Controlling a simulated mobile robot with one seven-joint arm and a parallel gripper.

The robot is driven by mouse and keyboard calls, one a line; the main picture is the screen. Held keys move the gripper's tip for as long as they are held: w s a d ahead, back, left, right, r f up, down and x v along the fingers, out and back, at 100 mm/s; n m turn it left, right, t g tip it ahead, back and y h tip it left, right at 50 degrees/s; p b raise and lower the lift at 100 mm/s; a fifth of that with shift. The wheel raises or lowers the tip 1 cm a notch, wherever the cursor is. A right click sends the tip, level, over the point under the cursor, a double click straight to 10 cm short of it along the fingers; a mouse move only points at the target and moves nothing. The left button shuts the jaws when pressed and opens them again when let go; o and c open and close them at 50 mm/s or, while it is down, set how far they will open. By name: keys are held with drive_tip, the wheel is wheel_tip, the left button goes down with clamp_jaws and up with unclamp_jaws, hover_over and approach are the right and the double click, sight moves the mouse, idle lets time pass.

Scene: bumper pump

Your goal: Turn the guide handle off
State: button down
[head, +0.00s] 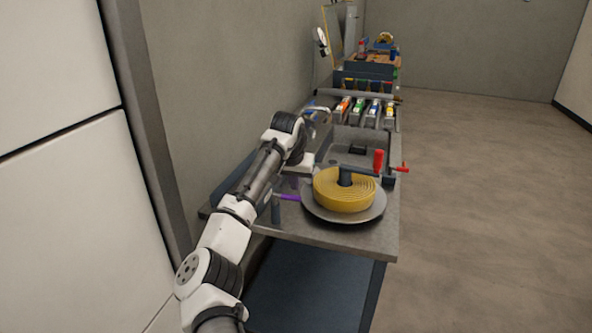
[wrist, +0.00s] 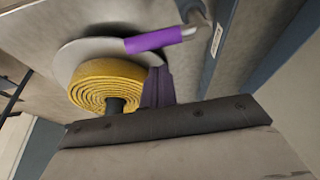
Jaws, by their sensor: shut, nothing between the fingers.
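A purple-gripped lever, which may be the guide handle, shows in the wrist view (wrist: 153,39) on a grey metal arm. In the head view the purple grip (head: 287,197) lies at the left of the yellow roll, low by the bench edge. My gripper (wrist: 158,78) is shut and empty; its dark purplish fingers point toward the lever and look a little apart from it. In the head view my arm hides part of the gripper and the lever's mount. No label marks which handle is the guide handle.
A yellow coiled roll (head: 340,190) sits on a grey round plate (head: 372,211) at the near end of the bench (head: 385,235). A red upright handle (head: 378,160) stands behind it. Several coloured-tipped fixtures line the bench farther back. The floor to the right is clear.

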drive_tip(key=shift+s+a+f, duration=0.1)
drive_tip(key=shift+s, duration=0.35)
drive_tip(key=shift+s+a+f, duration=0.1)
drive_tip(key=shift+s, duration=0.35)
drive_tip(key=shift+s+a+f+m+p, duration=0.1)
drive_tip(key=shift+s+m+p, duration=0.3)
drive_tip(key=shift+s+m, duration=0.1)
drive_tip(key=shift+f, duration=0.1)
